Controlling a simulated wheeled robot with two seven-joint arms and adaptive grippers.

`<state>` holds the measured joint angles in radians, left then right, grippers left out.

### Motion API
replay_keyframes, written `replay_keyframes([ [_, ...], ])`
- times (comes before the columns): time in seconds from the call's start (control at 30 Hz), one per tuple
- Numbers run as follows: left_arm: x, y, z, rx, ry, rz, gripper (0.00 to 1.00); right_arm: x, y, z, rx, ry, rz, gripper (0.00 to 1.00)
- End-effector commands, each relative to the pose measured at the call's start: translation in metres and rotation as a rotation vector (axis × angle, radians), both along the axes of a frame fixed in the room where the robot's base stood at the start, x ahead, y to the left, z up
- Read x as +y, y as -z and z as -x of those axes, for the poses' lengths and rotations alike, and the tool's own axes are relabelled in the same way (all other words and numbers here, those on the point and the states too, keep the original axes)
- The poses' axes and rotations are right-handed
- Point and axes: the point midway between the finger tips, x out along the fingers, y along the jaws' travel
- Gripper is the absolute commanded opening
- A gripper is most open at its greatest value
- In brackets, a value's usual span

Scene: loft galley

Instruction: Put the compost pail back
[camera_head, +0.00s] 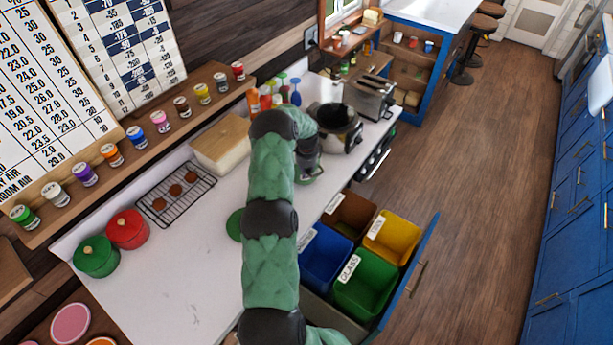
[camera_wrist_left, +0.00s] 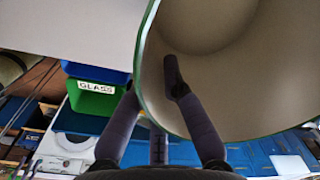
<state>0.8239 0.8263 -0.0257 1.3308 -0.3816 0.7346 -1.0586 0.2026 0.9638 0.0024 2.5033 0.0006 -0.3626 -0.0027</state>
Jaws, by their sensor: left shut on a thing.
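The compost pail (camera_wrist_left: 225,85) fills the right of the left wrist view, showing its cream inside and thin green rim. My left gripper (camera_wrist_left: 152,88) is shut on its wall, with one finger inside and the other outside. In the head view my green left arm reaches over the counter and hides most of the gripper and pail. A round green disc (camera_head: 235,224), possibly the pail's lid, lies on the white counter (camera_head: 170,290), partly behind the arm. My right gripper is not in view.
An open drawer holds blue (camera_head: 324,258), green (camera_head: 362,290), yellow (camera_head: 395,236) and brown (camera_head: 350,213) bins. A toaster (camera_head: 370,97) and dark pot (camera_head: 338,120) stand farther back. A cooling rack (camera_head: 177,195) and red (camera_head: 127,229) and green (camera_head: 95,257) pots stand left. The counter's front left is clear.

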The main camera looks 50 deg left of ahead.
Motion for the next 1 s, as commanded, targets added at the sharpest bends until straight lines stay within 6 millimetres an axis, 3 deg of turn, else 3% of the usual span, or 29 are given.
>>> replay_keyframes([
  [0.43, 0.005, 0.033, -0.004, -0.001, 0.000, 0.000, 0.00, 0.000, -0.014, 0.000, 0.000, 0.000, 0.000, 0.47],
  [0.9, 0.005, 0.040, -0.004, -0.002, 0.000, -0.002, 0.00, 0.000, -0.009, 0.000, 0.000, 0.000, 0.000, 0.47],
  [0.93, 0.004, 0.040, -0.003, 0.000, 0.001, 0.000, 0.17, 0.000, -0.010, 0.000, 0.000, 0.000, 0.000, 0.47],
  [1.0, 0.004, 0.040, -0.003, 0.000, 0.001, 0.000, 0.32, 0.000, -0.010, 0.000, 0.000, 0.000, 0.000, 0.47],
])
